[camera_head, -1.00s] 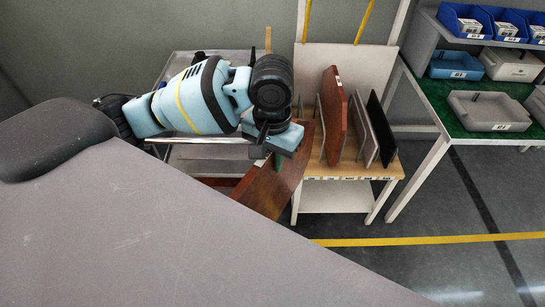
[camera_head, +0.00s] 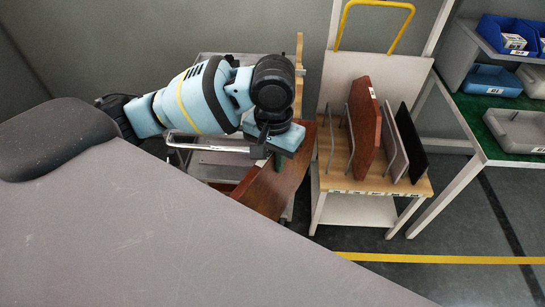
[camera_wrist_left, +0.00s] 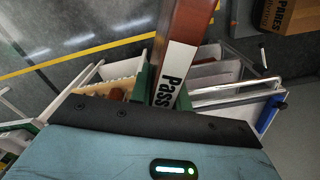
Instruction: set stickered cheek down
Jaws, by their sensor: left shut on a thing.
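A flat reddish-brown wooden cheek (camera_head: 280,188) hangs from my left gripper (camera_head: 270,161), partly hidden by the grey surface in the foreground of the head view. In the left wrist view the cheek (camera_wrist_left: 189,22) rises between the two green fingers of the left gripper (camera_wrist_left: 163,92), which are shut on it. A white sticker reading "Pass" (camera_wrist_left: 174,72) is on its near edge. My right gripper is in neither view.
A wooden-topped rack (camera_head: 340,178) right of the held cheek holds another reddish-brown board (camera_head: 365,125), a grey board (camera_head: 394,145) and a black board (camera_head: 411,140) upright. A metal cart (camera_head: 210,172) stands behind my left arm. A green-topped bench (camera_head: 485,140) with bins is far right.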

